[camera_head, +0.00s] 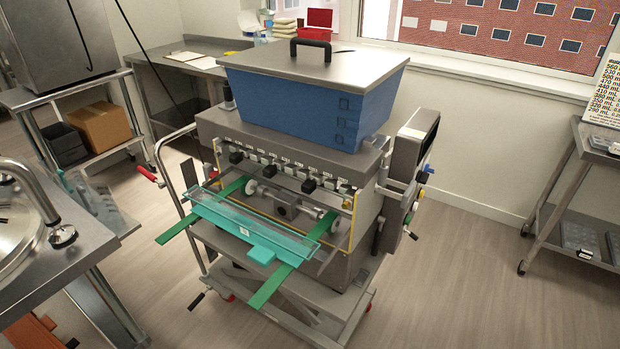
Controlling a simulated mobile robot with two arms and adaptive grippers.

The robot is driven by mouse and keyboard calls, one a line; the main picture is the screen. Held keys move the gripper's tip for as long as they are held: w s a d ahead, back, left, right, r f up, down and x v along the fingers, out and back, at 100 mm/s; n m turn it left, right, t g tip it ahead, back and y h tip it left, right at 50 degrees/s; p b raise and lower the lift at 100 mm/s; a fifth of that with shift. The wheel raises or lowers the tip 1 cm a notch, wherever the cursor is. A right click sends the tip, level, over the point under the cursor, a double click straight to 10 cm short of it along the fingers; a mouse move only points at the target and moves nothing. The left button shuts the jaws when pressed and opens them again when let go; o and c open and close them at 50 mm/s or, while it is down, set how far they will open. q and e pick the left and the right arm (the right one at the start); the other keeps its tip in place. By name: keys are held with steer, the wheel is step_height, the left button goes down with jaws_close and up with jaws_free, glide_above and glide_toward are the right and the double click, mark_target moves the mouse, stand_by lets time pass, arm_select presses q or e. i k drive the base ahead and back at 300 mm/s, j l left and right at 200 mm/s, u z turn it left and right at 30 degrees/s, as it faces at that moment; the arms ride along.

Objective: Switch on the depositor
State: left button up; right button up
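The depositor (290,130) stands in the middle of the head view on a wheeled metal cart (310,320). Its blue hopper (290,105) is covered by a grey lid (320,62) with a black handle (311,44). A control box (412,150) is mounted on its right side, with its dark face (428,135) turned away to the right. Small blue, yellow and black parts (425,175) show below that face. I cannot make out a power switch or whether the machine is on. Neither of my grippers is in view.
A teal tray (250,225) rests on green rails at the depositor's front. A metal shelf table (575,180) stands at the right. The floor (450,290) between it and the cart is clear.

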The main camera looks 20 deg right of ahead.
mark_target(412, 235)
steer(key=z, duration=1.4)
